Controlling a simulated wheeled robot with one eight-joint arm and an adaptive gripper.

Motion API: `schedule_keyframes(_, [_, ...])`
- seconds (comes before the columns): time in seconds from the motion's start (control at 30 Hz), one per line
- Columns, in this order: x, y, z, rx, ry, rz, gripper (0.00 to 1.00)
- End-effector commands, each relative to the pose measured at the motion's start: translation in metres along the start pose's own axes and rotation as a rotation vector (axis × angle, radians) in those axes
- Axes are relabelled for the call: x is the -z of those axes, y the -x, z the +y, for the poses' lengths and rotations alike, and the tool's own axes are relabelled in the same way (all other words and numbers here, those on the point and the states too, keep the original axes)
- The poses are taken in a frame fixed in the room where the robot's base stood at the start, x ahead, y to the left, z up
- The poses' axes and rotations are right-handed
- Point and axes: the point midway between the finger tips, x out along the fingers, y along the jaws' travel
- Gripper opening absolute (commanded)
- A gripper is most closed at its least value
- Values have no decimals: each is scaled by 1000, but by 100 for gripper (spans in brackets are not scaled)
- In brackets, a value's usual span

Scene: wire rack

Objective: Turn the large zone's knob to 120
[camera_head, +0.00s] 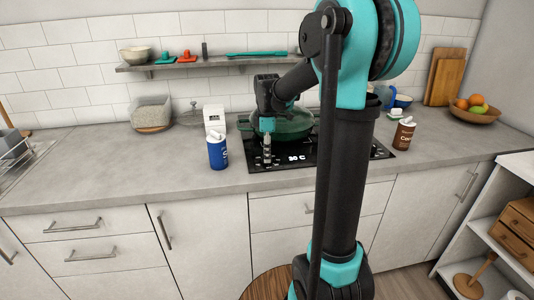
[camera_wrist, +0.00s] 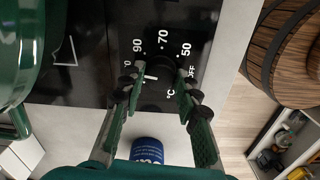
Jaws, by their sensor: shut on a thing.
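The cooktop (camera_head: 345,155) is a black glass panel in the counter, with a lit display (camera_head: 297,158) that seems to read 90 C. In the wrist view the dark round knob (camera_wrist: 158,72) has printed marks 90, 70, 50, OFF and °C around it. Another number at its left is partly hidden by a finger. A short white line (camera_wrist: 150,77) shows at the knob's left side. My gripper (camera_wrist: 160,88) has a green finger on each side of the knob and is shut on it. In the head view my gripper (camera_head: 267,158) points down at the cooktop's front left.
A green pot (camera_head: 292,126) stands on the cooktop close behind my gripper. A blue can (camera_head: 218,154) and a white box (camera_head: 214,120) stand left of it. A brown can (camera_head: 403,134) stands at the right. The counter's left front is clear.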

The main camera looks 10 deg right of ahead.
Motion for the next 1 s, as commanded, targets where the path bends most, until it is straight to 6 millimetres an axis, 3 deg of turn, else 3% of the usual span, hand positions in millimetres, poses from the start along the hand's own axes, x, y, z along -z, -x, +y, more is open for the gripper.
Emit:
schedule_keyframes(0.3, [0, 0, 1, -1, 114, 0, 3])
schedule_keyframes(0.83, [0, 0, 1, -1, 135, 0, 3])
schedule_keyframes(0.87, [0, 0, 1, -1, 135, 0, 35])
schedule_keyframes(1.0, [0, 0, 0, -1, 135, 0, 53])
